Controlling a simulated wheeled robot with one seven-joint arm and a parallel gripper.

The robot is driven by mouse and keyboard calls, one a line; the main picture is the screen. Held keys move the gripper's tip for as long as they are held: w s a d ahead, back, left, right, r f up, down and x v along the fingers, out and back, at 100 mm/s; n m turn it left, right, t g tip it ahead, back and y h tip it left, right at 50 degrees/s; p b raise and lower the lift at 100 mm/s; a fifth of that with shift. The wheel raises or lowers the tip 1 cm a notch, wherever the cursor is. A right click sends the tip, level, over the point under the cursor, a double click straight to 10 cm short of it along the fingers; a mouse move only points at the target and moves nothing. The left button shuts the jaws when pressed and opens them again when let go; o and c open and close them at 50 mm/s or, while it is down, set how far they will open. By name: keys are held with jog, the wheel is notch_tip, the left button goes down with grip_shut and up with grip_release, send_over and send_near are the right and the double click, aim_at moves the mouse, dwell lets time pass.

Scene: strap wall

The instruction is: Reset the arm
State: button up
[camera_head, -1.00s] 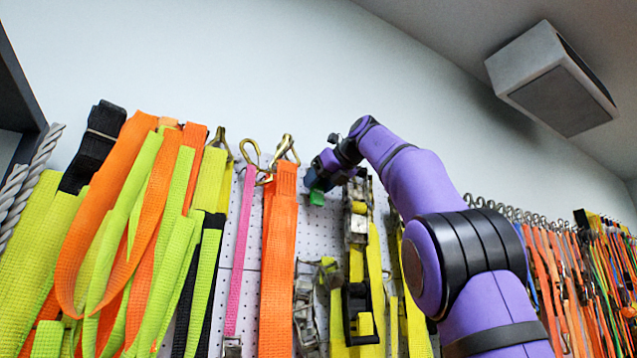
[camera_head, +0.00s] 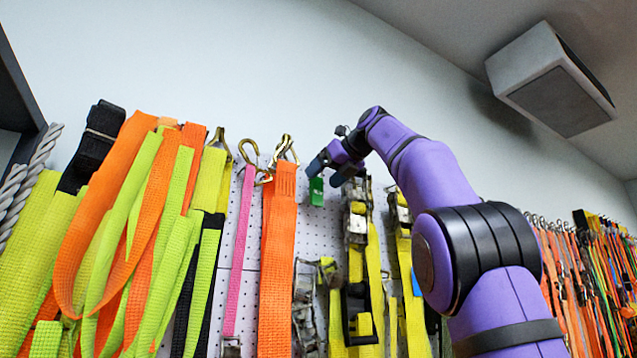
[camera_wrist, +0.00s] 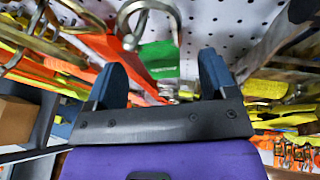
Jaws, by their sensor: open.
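My purple arm reaches up from the lower right in the head view. My gripper (camera_head: 330,177) is at its end, in front of the pegboard near the top of the hanging straps. In the wrist view my gripper (camera_wrist: 165,80) shows two blue fingers spread apart with nothing held between them. A small green tag (camera_head: 316,191) hangs on the board just below the fingertips. In the wrist view the green tag (camera_wrist: 160,60) appears beyond and between the fingers; the gap in depth is hard to judge.
An orange strap (camera_head: 279,255) and metal hooks (camera_head: 284,148) hang left of my gripper. Yellow straps with metal buckles (camera_head: 357,222) hang just below it. More straps (camera_head: 590,270) hang at the right. The wall above is clear, with a grey box (camera_head: 550,80) at the ceiling.

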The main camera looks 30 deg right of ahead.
jog(key=v, duration=0.7)
jog(key=shift+s+r, duration=0.15)
jog(key=shift+s, duration=0.15)
